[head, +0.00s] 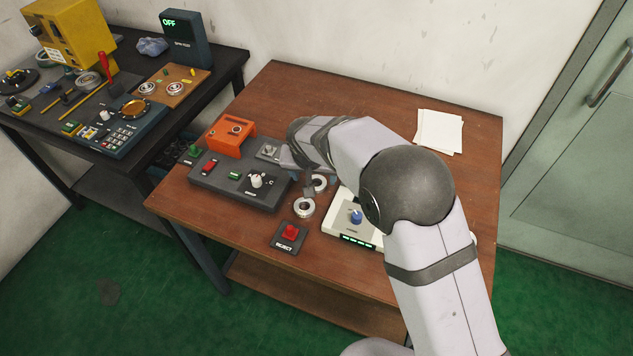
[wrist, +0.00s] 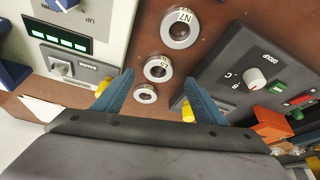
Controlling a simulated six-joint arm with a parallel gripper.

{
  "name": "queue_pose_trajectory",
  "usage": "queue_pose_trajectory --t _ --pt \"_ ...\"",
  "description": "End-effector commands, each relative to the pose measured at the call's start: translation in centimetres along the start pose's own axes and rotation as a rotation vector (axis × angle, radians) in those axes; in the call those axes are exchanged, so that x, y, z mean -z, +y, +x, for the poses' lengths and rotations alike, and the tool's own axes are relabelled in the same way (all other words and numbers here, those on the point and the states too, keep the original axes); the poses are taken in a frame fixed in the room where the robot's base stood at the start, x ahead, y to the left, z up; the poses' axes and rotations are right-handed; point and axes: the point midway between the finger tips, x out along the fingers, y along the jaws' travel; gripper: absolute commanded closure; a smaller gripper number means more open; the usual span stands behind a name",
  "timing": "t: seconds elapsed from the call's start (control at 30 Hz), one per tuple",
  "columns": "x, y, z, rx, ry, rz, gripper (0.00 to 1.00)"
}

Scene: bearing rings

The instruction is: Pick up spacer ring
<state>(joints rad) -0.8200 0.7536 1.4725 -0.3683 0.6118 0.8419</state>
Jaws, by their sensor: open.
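Three metal rings lie in a row on the brown table in the wrist view. The largest ring (wrist: 180,28) bears a label like "N7", a middle ring (wrist: 158,68) is below it, and a smaller ring (wrist: 146,95) is nearest my gripper. I cannot tell which is the spacer ring. My gripper (wrist: 158,78) is open and empty, its blue fingers to either side of the two nearer rings. In the head view two rings show, one at the front (head: 304,208) and one (head: 320,183) beside my gripper (head: 299,176); my arm hides part of the area.
A dark control box (head: 235,180) with knobs stands left of the rings, an orange block (head: 230,137) behind it. A white device (head: 345,222) with a blue knob is close on the right. A red-button REJECT box (head: 289,237) is in front. Papers (head: 439,131) lie at the back right.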

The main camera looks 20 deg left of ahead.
Motion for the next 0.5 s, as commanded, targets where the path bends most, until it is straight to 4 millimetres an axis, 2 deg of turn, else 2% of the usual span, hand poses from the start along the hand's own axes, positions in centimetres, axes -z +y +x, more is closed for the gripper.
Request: queue_pose_trajectory --t 0.23,0.5 --pt "-0.1 0.3 2.8 -0.002 -0.001 0.001 0.35" --pt "0.0 0.3 3.8 -0.001 0.002 0.001 0.35"
